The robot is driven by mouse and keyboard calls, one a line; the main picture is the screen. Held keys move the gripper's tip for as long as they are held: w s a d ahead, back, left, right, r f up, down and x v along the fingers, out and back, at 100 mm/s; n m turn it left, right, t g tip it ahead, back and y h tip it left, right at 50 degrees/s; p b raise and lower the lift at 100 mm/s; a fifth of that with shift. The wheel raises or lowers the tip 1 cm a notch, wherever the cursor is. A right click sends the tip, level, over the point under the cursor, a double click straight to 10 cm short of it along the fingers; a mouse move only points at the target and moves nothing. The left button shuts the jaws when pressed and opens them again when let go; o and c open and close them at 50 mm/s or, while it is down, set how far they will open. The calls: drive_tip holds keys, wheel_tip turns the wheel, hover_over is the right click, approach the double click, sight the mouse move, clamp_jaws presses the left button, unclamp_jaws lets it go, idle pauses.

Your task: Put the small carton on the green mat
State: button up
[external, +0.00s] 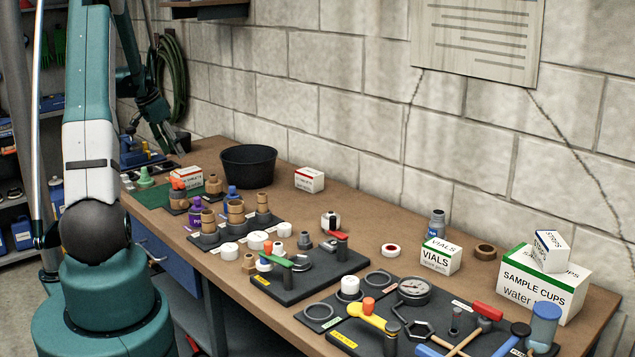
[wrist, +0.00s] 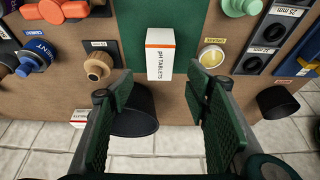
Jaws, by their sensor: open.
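A small white carton (wrist: 160,53) with an orange edge, lettered pH TABLETS, shows in the wrist view at the near part of the green mat (wrist: 145,14). It covers part of the mat, and I cannot tell whether it rests on it. In the external view the carton (external: 187,176) is at the back right of the mat (external: 152,196). My gripper (wrist: 160,88) is open and empty, its fingers spread wide to either side below the carton in the picture. In the external view my gripper (external: 168,136) is over the bench's far end, partly hidden.
A black bucket (external: 248,168) and another red-edged carton (external: 309,180) stand along the wall. Brass fittings (external: 236,211) and a purple bottle (external: 197,212) crowd the bench near the mat. A VIALS carton (external: 440,256) and a SAMPLE CUPS box (external: 540,287) are farther right.

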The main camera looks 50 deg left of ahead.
idle(0.4)
drive_tip(key=w+d+r, duration=0.2)
drive_tip(key=d+r, duration=0.4)
drive_tip(key=d, duration=0.7)
drive_tip(key=w+d+r, duration=0.3)
drive_tip(key=d+r, duration=0.2)
drive_tip(key=d, duration=0.7)
drive_tip(key=w+d+r, duration=0.2)
drive_tip(key=d+r, duration=0.4)
drive_tip(key=d, duration=0.7)
drive_tip(key=s+d+t, duration=0.1)
drive_tip(key=s+d, duration=0.4)
drive_tip(key=d, duration=0.5)
drive_tip(key=s+d+t, duration=0.1)
drive_tip(key=s+d, duration=0.5)
drive_tip(key=d, duration=0.5)
drive_tip(key=s+d, duration=0.6)
drive_tip(key=d, duration=0.4)
drive_tip(key=shift+s+d+r+t, duration=0.25)
drive_tip(key=shift+t, duration=0.15)
drive_tip(key=shift+f, duration=0.15)
